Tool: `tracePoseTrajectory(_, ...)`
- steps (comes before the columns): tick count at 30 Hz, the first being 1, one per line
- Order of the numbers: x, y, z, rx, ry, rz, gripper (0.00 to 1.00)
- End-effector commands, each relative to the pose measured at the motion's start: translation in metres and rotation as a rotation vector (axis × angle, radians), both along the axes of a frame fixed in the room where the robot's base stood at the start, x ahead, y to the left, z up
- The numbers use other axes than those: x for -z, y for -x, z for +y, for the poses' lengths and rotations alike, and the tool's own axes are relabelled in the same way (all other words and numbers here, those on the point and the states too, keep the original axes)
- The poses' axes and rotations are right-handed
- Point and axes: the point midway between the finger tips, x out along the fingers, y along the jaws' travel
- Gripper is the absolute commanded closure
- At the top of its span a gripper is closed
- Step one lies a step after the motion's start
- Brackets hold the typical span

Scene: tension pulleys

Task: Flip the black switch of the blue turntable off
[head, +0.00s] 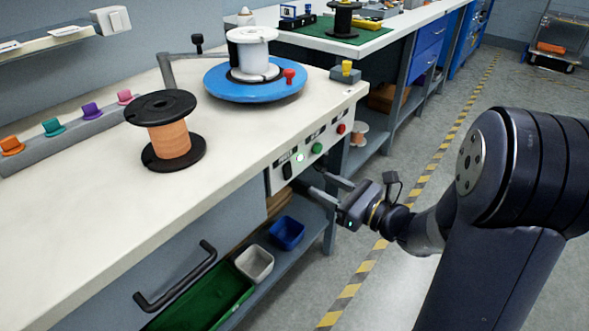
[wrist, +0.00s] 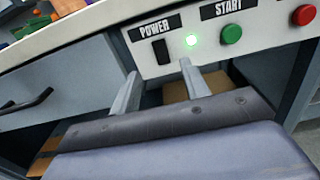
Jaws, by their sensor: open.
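The blue turntable (head: 225,86) stands on the workbench with a white spool (head: 253,50) on it. The black switch (head: 287,171) is on the bench's front panel. In the wrist view the black switch (wrist: 161,51) sits under the POWER label, beside a lit green lamp (wrist: 191,40). Which way the switch is tipped is too small to tell. My gripper (head: 316,180) is open and empty in front of the panel, just below the switch. In the wrist view the fingertips of my gripper (wrist: 158,69) are spread either side of the switch, apparently not touching it.
A green START button (wrist: 231,34) and a red button (wrist: 304,15) are right of the lamp. A copper-wire spool (head: 168,140) stands on the bench. Below are a drawer handle (head: 178,279) and a shelf with a blue bin (head: 287,233). The floor at right is open.

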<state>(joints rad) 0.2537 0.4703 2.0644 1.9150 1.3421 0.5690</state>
Motion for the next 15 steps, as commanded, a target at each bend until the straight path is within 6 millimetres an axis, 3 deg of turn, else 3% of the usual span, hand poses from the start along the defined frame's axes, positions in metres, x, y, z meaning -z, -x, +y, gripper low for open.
tracePoseTrajectory(9,0.001,-0.033,0.045,-0.006,0.001,-0.003,0.56)
tracePoseTrajectory(15,0.001,-0.048,0.064,-0.004,0.003,0.000,0.56)
